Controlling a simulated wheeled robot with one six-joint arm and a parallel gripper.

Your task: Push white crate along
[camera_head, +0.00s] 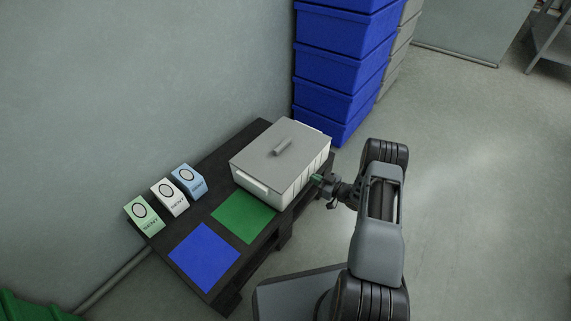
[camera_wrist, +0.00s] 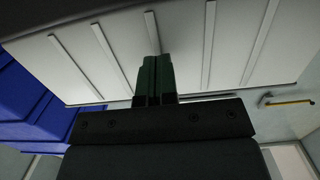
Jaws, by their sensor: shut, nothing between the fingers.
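The white crate (camera_head: 272,174) has a grey lid with a bar handle on top. It stands on a dark pallet (camera_head: 222,282) against the wall, behind the green square (camera_head: 243,215). My gripper (camera_head: 317,180) is shut and empty at the crate's right side. In the wrist view the ribbed white side of the crate (camera_wrist: 205,50) fills the top, and the shut fingertips (camera_wrist: 155,62) lie against it or just short of it; I cannot tell if they touch.
A blue square (camera_head: 204,256) lies in front of the green one. Green, white and blue SENT blocks (camera_head: 170,197) stand along the pallet's left edge. Stacked blue bins (camera_head: 340,60) rise behind the crate. The floor at the right (camera_head: 470,200) is clear.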

